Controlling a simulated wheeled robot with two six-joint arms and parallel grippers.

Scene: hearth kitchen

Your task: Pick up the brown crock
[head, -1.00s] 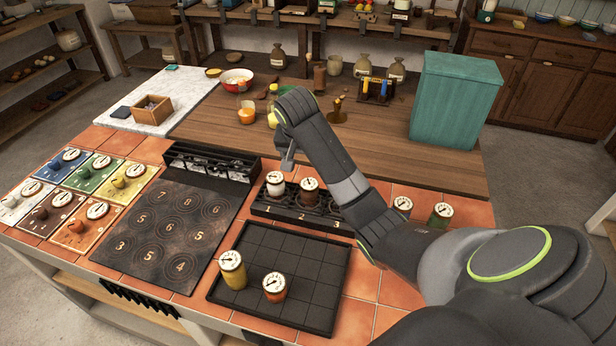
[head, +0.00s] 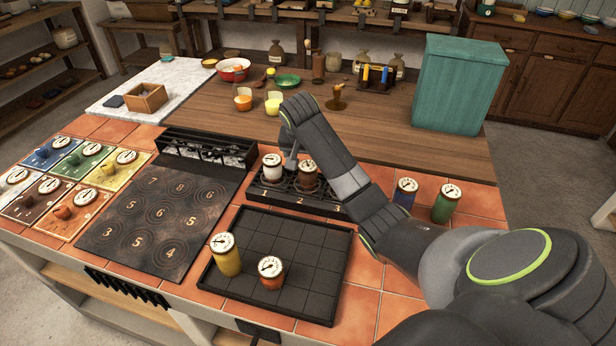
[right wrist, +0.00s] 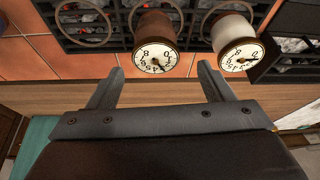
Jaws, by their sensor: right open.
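The brown crock (head: 308,174) stands upright in the black numbered rack (head: 262,203), beside a white crock (head: 272,168). Its round white dial lid faces up. My right gripper (head: 290,170) is close to the two crocks in the head view, partly overlapping them. In the right wrist view my right gripper (right wrist: 160,82) is open and empty. The brown crock (right wrist: 154,44) shows there ahead of the gap between the fingers, and the white crock (right wrist: 235,46) is to the right, beyond the right finger. My left gripper is not in view.
A black gridded tray (head: 315,285) holds a yellow crock (head: 225,255) and an orange crock (head: 270,273). A blue crock (head: 405,192) and a green crock (head: 446,204) stand right of my arm. A teal box (head: 460,85) stands behind on the wooden counter.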

